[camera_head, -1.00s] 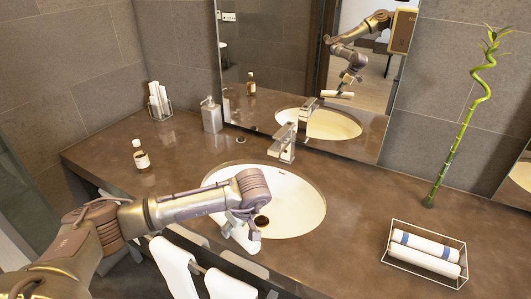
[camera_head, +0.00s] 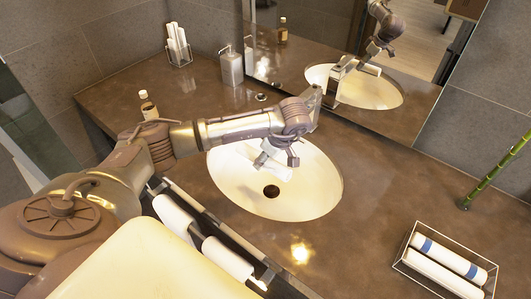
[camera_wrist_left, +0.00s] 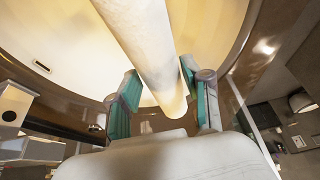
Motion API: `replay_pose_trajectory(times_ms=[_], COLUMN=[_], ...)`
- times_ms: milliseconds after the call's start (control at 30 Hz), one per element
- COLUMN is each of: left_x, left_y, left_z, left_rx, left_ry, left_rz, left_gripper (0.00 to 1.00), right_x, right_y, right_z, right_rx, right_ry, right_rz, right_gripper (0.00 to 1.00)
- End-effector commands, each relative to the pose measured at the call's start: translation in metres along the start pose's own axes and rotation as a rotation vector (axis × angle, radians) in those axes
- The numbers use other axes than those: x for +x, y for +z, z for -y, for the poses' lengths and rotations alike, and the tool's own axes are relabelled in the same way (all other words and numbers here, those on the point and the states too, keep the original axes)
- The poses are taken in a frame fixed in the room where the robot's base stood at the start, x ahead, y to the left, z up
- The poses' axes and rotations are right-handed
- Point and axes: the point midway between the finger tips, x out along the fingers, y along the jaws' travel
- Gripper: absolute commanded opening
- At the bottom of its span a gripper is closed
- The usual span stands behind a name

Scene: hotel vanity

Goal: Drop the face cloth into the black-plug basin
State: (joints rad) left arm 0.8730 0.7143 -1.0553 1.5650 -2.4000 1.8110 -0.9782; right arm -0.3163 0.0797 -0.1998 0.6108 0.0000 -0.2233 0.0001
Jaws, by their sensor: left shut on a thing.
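The face cloth is a white roll (camera_head: 282,172) held by my left gripper (camera_head: 276,156) over the basin (camera_head: 318,185). The basin is a cream oval with a black plug (camera_head: 271,191) at its bottom, which shows below the gripper. In the left wrist view, the cloth (camera_wrist_left: 145,45) runs between the two teal-padded fingers of my left gripper (camera_wrist_left: 162,98), with the basin wall (camera_wrist_left: 60,30) behind it. The gripper is shut on the cloth and partly hides it in the head view. My right gripper is not in view.
A faucet (camera_head: 341,80) stands behind the basin. A soap dispenser (camera_head: 231,67), a small bottle (camera_head: 148,106) and a holder with white rolls (camera_head: 179,46) are at the left. A wire tray (camera_head: 408,262) with rolled towels is at the right. White towels (camera_head: 172,215) hang at the counter front.

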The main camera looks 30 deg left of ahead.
Motion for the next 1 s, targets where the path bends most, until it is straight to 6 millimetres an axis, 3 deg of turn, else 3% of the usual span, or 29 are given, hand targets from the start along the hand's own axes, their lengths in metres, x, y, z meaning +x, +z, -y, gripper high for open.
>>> replay_pose_trajectory(times_ms=[33, 233, 500, 700, 1000], left_x=[0.013, 0.041, 0.074, 0.087, 0.090], left_y=[0.006, 0.017, 0.031, 0.036, 0.037], left_z=[0.000, 0.000, 0.000, -0.001, -0.001], left_rx=[0.000, -0.001, 0.000, 0.000, 0.000], left_ry=[-0.001, -0.001, -0.001, 0.001, 0.001], left_rz=[0.000, 0.001, 0.001, 0.000, 0.000], left_gripper=[0.16, 0.16, 0.16, 0.16, 0.16], right_x=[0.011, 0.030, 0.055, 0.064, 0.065], right_y=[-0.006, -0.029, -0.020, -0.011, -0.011], right_z=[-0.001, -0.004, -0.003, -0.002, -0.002], right_rx=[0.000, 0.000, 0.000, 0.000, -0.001], right_ry=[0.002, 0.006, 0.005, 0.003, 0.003], right_rz=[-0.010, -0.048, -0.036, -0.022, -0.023], right_gripper=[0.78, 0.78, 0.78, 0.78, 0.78])
